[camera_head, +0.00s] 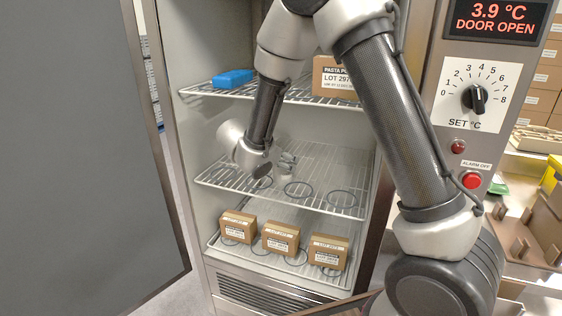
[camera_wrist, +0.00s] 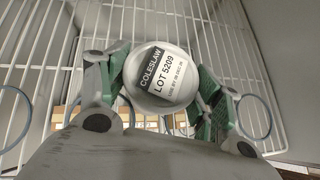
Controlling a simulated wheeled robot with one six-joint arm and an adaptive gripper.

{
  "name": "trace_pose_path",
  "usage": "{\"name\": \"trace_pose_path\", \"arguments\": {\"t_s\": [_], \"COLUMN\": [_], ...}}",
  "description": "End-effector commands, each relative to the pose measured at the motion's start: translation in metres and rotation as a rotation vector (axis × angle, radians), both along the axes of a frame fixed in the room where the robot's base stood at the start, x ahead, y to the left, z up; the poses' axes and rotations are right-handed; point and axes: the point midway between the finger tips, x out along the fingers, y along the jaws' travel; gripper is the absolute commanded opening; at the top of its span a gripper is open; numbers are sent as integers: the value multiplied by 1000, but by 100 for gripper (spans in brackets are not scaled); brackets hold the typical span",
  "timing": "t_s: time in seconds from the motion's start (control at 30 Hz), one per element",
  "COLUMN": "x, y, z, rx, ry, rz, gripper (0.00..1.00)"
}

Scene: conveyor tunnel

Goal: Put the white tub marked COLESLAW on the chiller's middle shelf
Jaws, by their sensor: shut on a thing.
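The white tub (camera_wrist: 166,98) has a label reading COLESLAW, LOT 5209 on its lid. My gripper (camera_wrist: 160,88) is shut on it, with green-padded fingers on both sides in the wrist view. In the head view my gripper (camera_head: 287,165) is inside the chiller at the middle shelf (camera_head: 233,181), a wire rack with several dark rings on it. The tub (camera_head: 296,179) shows there only in part beside the fingers. I cannot tell whether its base touches the shelf.
The chiller door (camera_head: 85,150) stands open at left. A blue pack (camera_head: 232,79) and a pasta carton (camera_head: 333,80) are on the top shelf. Several cartons (camera_head: 281,239) stand on the bottom shelf. The display (camera_head: 495,18) reads 3.9 °C, DOOR OPEN. A dial (camera_head: 475,98) is at right.

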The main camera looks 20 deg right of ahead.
Motion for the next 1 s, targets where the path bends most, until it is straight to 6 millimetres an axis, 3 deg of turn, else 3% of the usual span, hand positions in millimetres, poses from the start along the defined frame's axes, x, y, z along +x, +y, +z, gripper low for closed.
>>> {"name": "trace_pose_path", "arguments": {"t_s": [0.03,0.13,0.17,0.57,1.0], "x": [0,0,0,-1,-47], "y": [0,0,0,1,55], "z": [-1,-1,-1,3,56], "rx": [0,0,0,0,2], "ry": [0,0,0,0,-2], "rz": [-1,0,0,1,4], "gripper": [67,86,87,87,87]}}
